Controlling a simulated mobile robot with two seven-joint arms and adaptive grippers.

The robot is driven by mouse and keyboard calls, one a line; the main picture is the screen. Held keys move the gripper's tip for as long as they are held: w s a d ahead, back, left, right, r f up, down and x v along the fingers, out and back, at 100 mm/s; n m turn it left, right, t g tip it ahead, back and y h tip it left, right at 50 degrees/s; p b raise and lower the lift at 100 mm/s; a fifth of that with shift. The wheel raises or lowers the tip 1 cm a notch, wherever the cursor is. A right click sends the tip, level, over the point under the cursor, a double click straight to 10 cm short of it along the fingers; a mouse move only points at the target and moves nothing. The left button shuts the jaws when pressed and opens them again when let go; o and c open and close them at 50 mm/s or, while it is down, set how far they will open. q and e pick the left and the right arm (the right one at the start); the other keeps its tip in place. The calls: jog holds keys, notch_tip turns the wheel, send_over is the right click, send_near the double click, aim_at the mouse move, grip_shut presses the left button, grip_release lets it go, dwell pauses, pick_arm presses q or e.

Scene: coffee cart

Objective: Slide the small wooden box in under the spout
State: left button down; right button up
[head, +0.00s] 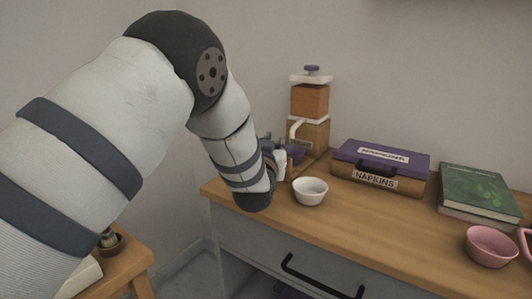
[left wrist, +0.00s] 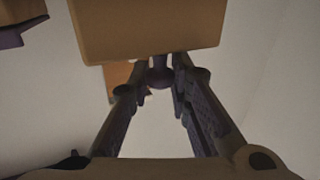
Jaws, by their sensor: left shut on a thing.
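The wooden dispenser (head: 310,100) with white bands and a purple knob on top stands at the back of the cart top. Its white spout (head: 294,129) points left. My left gripper (head: 290,152) is beside its lower part, mostly hidden behind my own forearm. In the left wrist view, my left gripper (left wrist: 160,78) is shut on a round purple knob at the edge of a wooden block, which looks like the small wooden box (left wrist: 150,32). I cannot make out the box in the head view. My right gripper is not in view.
A white bowl (head: 310,191) stands just in front of the gripper. A purple-lidded napkin box (head: 376,183), a green book (head: 478,190) and a pink bowl (head: 491,246) are to the right. The cart top (head: 385,228) is clear in front of the napkin box.

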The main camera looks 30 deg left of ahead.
pick_arm(q)
jog(key=c, duration=1.6)
grip_release()
jog(key=shift+w, duration=0.1)
jog(key=shift+c, duration=0.2)
jog(key=shift+o, duration=0.6)
jog(key=shift+w+f, duration=0.1)
jog(key=shift+w, duration=0.05)
jog(key=v, duration=1.2)
